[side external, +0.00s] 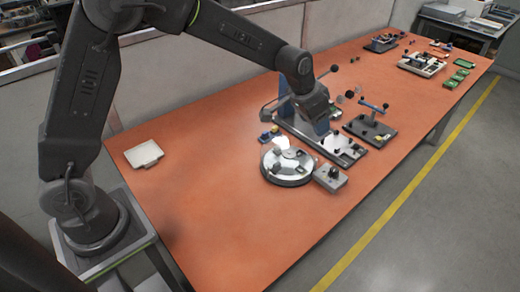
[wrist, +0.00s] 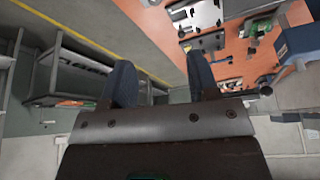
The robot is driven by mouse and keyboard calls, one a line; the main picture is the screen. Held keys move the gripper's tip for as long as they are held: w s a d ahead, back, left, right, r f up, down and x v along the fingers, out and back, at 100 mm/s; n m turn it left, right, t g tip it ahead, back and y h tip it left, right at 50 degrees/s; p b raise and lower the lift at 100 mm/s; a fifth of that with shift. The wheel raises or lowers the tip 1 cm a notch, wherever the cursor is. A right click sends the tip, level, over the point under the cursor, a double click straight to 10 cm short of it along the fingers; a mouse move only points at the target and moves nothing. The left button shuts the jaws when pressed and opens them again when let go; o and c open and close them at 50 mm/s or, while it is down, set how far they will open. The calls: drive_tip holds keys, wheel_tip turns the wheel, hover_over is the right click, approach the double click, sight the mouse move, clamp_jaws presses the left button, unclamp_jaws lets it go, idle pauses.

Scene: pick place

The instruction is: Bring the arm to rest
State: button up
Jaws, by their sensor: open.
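My arm reaches from its base at the left over the orange table (side external: 200,200) in the side external view. Its wrist end hangs above the fixtures near the table's middle. My gripper (wrist: 161,82) shows in the wrist view with two dark blue fingers apart and nothing between them. Beyond the fingers I see the floor and, to the right, the orange table. In the side external view the fingertips are hard to tell from the fixtures behind.
A round plate (side external: 286,180) with small parts stands below my wrist, a grey box (side external: 330,178) beside it. A fixture with a blue bar (side external: 374,106) is to the right. A white tray (side external: 143,155) lies at the left. The table's front left is clear.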

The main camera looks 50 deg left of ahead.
drive_tip(key=s+a+r+n, duration=0.1)
drive_tip(key=s+a+r, duration=0.2)
drive_tip(key=s+r, duration=0.4)
drive_tip(key=s+a+r+n, duration=0.15)
drive_tip(key=s+r, duration=0.25)
drive_tip(key=s, duration=0.5)
drive_tip(key=s+a+t+y, duration=0.1)
drive_tip(key=s+a, duration=0.2)
drive_tip(key=s, duration=1.2)
drive_tip(key=shift+a+f+n, duration=0.2)
drive_tip(key=shift+a+n, duration=0.15)
drive_tip(key=shift+n, duration=0.1)
